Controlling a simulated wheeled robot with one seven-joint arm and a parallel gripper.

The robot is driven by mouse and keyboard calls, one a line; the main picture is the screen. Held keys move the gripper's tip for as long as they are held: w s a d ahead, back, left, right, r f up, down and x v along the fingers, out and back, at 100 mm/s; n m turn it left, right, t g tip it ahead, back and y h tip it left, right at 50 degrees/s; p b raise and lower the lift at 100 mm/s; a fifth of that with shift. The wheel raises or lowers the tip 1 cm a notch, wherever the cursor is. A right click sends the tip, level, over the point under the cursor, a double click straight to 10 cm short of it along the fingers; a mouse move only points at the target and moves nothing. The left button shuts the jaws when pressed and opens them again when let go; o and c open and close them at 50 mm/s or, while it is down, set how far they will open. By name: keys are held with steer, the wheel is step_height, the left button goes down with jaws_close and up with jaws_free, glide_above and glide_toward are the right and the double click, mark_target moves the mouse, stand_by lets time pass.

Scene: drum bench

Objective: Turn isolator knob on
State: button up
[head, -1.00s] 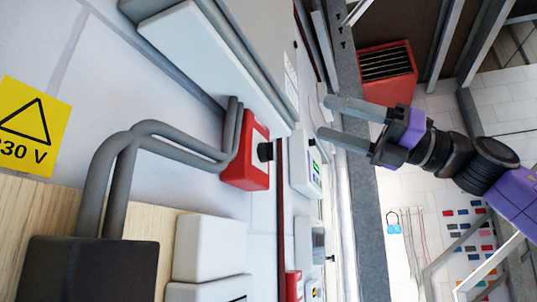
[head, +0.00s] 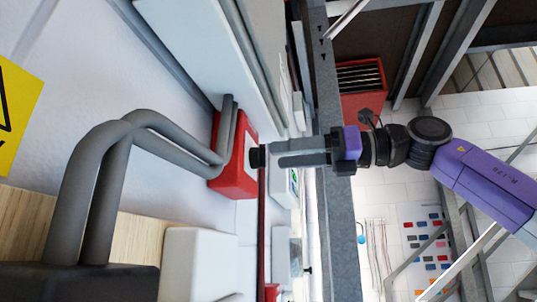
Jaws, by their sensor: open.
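The knob's marking and turn position cannot be read.
Grey conduits (head: 105,180) curve from a dark box (head: 80,283) up to the red box. A large light cabinet (head: 195,60) is above it. White boxes (head: 200,262) are below. A grey steel post (head: 337,220) stands behind my gripper. A yellow warning sign (head: 15,110) is at far left.

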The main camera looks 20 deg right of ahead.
mark_target(259, 158)
steer(key=shift+p+x, duration=0.3)
steer(key=shift+x, duration=1.7)
jaws_close()
steer(key=shift+m, duration=0.4)
steer(key=shift+r+m+p, duration=0.1)
steer(key=shift+m+p, duration=2.75)
steer(key=shift+m, duration=5.95)
